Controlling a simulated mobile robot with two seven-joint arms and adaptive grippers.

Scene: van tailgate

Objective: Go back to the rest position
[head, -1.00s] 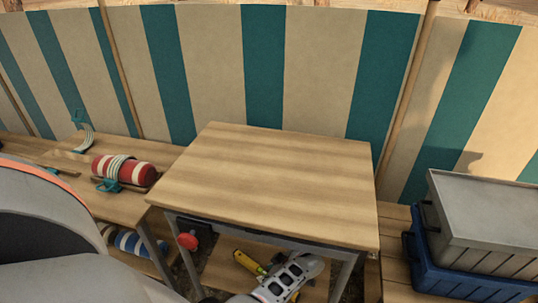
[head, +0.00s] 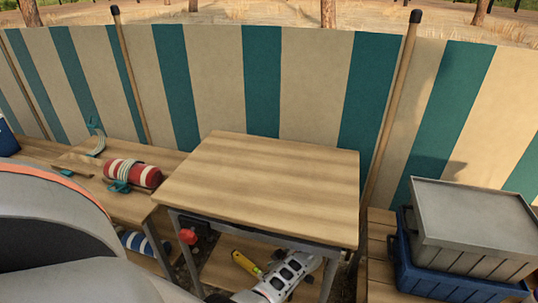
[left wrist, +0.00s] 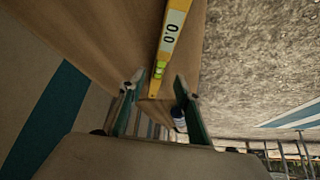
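The task names no object. My left gripper (left wrist: 160,90) shows in the left wrist view with its two green-sided fingers apart and nothing between their tips. A yellow level (left wrist: 170,40) with a "0.0" display lies on a wooden surface ahead of the fingers. In the head view the yellow level (head: 247,263) lies on the lower shelf under the table. A pale slotted part, apparently of my own arm, is beside it and partly hides the shelf. The fingertips cannot be made out there. My right gripper is in neither view.
The wooden table (head: 265,185) has a bare top. A bench on the left carries a red-and-white roll (head: 132,173). On the right a grey lidded box (head: 475,225) sits in a blue crate (head: 405,262). A striped windbreak (head: 310,90) stands behind.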

